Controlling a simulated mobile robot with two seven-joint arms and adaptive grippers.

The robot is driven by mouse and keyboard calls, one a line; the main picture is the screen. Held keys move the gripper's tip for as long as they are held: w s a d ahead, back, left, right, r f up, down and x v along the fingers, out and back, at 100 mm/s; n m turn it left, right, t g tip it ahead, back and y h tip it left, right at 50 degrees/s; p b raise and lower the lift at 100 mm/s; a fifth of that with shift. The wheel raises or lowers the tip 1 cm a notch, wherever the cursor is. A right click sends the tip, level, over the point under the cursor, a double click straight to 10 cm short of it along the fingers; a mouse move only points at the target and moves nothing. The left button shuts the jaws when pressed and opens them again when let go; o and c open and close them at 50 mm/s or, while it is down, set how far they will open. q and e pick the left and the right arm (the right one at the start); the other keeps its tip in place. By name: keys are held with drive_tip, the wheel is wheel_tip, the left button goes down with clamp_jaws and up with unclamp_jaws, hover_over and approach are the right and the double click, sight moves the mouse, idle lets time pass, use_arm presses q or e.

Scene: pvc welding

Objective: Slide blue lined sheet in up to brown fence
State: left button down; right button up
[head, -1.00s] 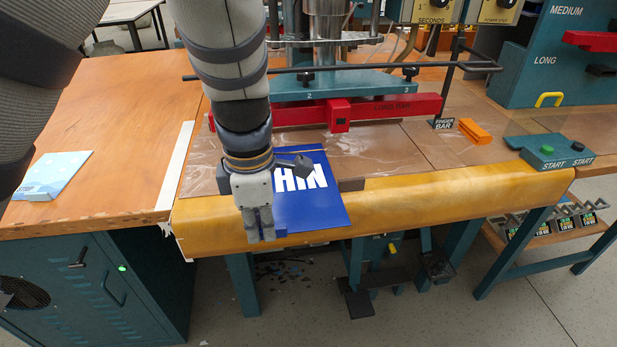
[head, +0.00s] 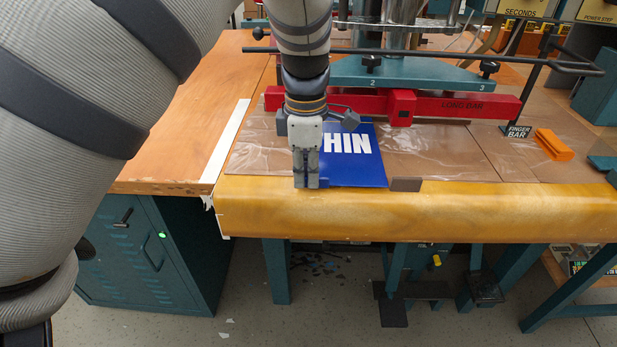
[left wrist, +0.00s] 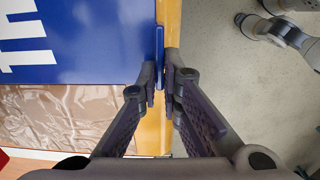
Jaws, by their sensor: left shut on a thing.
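The blue sheet (head: 352,165) with white letters lies flat on the brown work surface, its front edge at the yellow front roll (head: 420,212). My left gripper (head: 306,185) points down at the sheet's front left and hides that part. In the left wrist view, my left gripper (left wrist: 166,84) is shut on a thin blue upright edge (left wrist: 159,55) beside the sheet (left wrist: 85,40). A small dark brown block, likely part of the fence (head: 406,184), stands at the roll's back edge, right of the sheet's front corner. My right gripper is not visible.
A red load bar (head: 460,106) spans just above the sheet's far side, under a teal press plate (head: 420,75). An orange block (head: 553,145) and the finger bar sign (head: 517,131) are at the right. Clear film-covered surface (head: 450,150) lies right of the sheet.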

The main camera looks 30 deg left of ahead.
use_arm(q)
drive_tip(key=shift+w, duration=0.1)
drive_tip(key=shift+f, duration=0.3)
idle(0.7)
drive_tip(key=shift+w+a, duration=0.1)
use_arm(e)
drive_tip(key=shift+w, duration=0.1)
use_arm(q)
drive_tip(key=c, duration=1.7)
unclamp_jaws()
drive_tip(key=shift+s+d+r+p, duration=0.2)
drive_tip(key=shift+r+p, duration=0.35)
drive_tip(key=shift+r, duration=0.4)
drive_tip(key=shift+s+d+r+p, duration=0.1)
drive_tip(key=shift+s+r+p, duration=0.15)
drive_tip(key=shift+r+p, duration=0.5)
drive_tip(key=s+d+r, duration=0.1)
drive_tip(key=s, duration=0.1)
drive_tip(key=s+d+r+p, duration=0.1)
drive_tip(key=s, duration=0.1)
drive_tip(key=s+d+r, duration=0.1)
drive_tip(key=s+d, duration=0.1)
drive_tip(key=s, duration=0.1)
drive_tip(key=shift+p, duration=0.3)
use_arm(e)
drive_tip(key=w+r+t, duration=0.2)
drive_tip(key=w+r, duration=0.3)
